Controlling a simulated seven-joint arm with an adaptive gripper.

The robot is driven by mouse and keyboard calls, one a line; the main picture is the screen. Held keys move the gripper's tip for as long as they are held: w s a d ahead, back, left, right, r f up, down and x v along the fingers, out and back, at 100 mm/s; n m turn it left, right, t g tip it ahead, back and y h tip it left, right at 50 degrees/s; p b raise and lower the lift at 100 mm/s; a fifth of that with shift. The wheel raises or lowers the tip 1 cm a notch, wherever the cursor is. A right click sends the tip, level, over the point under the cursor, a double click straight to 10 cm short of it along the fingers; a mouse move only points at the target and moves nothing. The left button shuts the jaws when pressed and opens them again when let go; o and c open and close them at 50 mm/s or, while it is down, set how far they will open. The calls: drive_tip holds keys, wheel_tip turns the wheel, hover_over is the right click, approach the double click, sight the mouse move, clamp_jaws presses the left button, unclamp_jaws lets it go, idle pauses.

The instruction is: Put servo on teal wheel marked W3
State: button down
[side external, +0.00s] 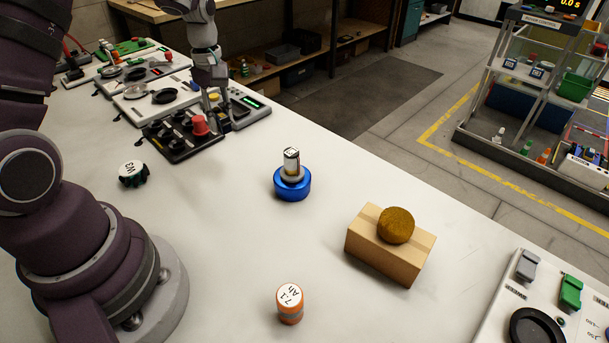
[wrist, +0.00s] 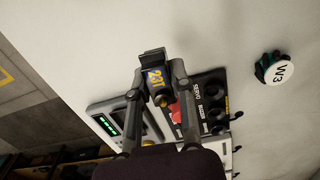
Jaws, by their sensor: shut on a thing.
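The teal wheel marked W3 (side external: 133,174) stands on the white bench at the left, with its white marked top facing up. It also shows at the right of the wrist view (wrist: 274,68), apart from my gripper. My gripper (side external: 213,104) is over the black control panel at the back left of the bench. Much of the servo is hidden by the fingers.
The black panel (side external: 180,147) has a red button (side external: 200,126) close to my gripper. A blue round base (side external: 292,186) carries a small upright part. An orange cylinder (side external: 290,310) stands in front. Bench between is clear.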

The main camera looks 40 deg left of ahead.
drive_tip(key=s+a+r, duration=0.2)
drive_tip(key=s+a, duration=0.5)
drive_tip(key=s, duration=0.1)
hover_over(131, 168)
drive_tip(key=shift+n, duration=0.4)
wheel_tip(131, 168, down, 7)
drive_tip(key=shift+a, duration=0.1)
drive_tip(key=shift+f, duration=0.15)
drive_tip(key=shift+f, duration=0.1)
drive_tip(key=c, duration=1)
unclamp_jaws()
